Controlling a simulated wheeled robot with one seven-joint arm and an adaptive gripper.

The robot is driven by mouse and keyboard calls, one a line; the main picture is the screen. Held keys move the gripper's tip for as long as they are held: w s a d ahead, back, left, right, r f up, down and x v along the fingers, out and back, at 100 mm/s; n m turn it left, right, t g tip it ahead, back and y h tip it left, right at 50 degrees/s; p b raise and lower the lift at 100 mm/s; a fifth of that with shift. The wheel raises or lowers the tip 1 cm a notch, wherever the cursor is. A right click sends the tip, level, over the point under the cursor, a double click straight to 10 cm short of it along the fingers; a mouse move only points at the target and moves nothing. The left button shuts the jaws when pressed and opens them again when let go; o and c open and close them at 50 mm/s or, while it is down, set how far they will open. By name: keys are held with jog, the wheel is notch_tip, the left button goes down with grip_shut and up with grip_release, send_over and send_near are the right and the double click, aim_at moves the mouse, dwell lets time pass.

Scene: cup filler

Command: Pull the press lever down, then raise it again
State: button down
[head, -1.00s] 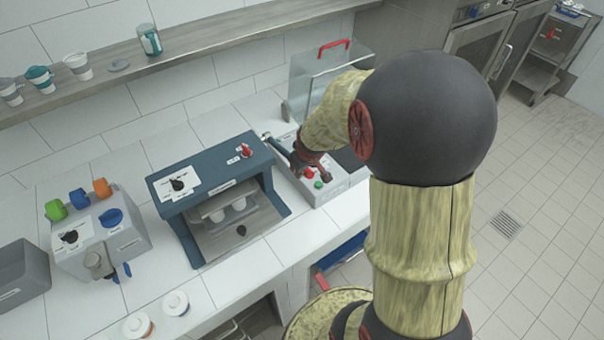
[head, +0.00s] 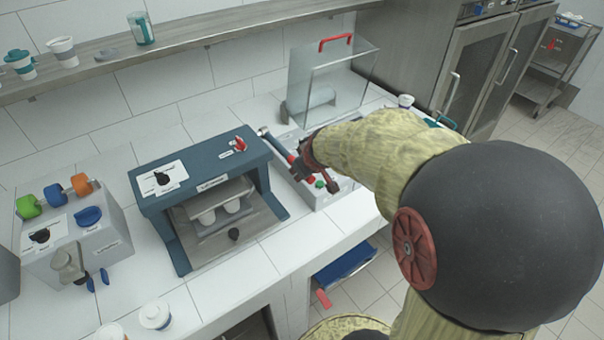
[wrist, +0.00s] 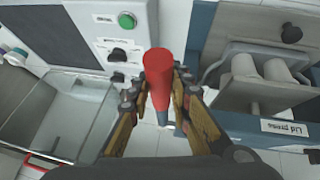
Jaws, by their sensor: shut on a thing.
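The lid press (head: 190,180) is a blue frame on the counter, with two white cups (head: 232,206) under its plate. Its lever (head: 278,147) runs from a pivot at the press's right side, slanting down to the right towards my gripper. My gripper (head: 304,165) is right of the press. In the wrist view, my gripper (wrist: 160,95) is shut around the red lever handle (wrist: 158,75), which stands between the two fingers. The press also shows in the wrist view (wrist: 225,35), right of the fingers. My forearm hides part of the area behind the gripper in the head view.
A grey control box (head: 335,190) with a green button (wrist: 126,20) stands close beside the gripper. A clear guard with a red handle (head: 335,42) is behind it. A dispenser box (head: 75,235) is at left. Lidded cups (head: 155,315) stand at the counter's front.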

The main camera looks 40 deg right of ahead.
jog(key=shift+f, duration=0.1)
dwell(0.3)
jog(key=c, duration=1.6)
grip_release()
jog(key=v, duration=1.2)
